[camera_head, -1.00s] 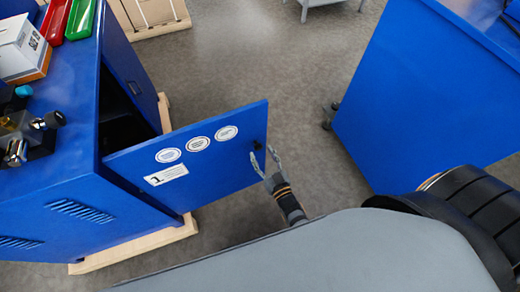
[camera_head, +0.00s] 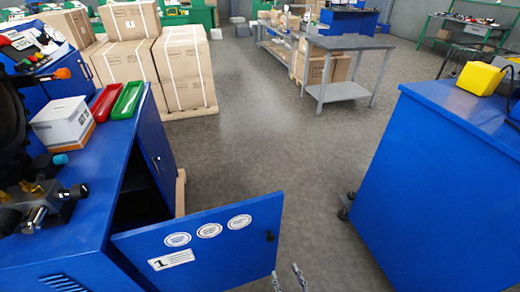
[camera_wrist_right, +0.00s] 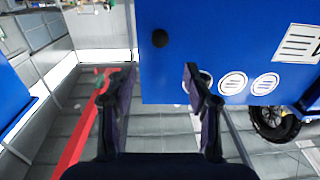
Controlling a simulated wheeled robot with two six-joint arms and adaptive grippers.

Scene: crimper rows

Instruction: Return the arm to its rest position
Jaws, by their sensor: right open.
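My right gripper (camera_head: 288,279) shows only by its fingertips at the bottom edge of the head view, just right of the open blue cabinet door (camera_head: 205,255). In the right wrist view my right gripper (camera_wrist_right: 148,88) is open, with nothing between its fingers. The door also fills the upper right of that view (camera_wrist_right: 215,45), with its black knob (camera_wrist_right: 160,38) beyond the fingers and apart from them. The rest of the right arm is out of the head view. My left gripper is not in view.
The blue cabinet (camera_head: 105,215) stands at left, bearing a white box (camera_head: 62,122), a red tray (camera_head: 105,101) and a green tray (camera_head: 127,100). Another blue cabinet (camera_head: 430,190) stands at right. Grey floor (camera_head: 245,130) lies free between them. Cartons (camera_head: 183,70) stand behind.

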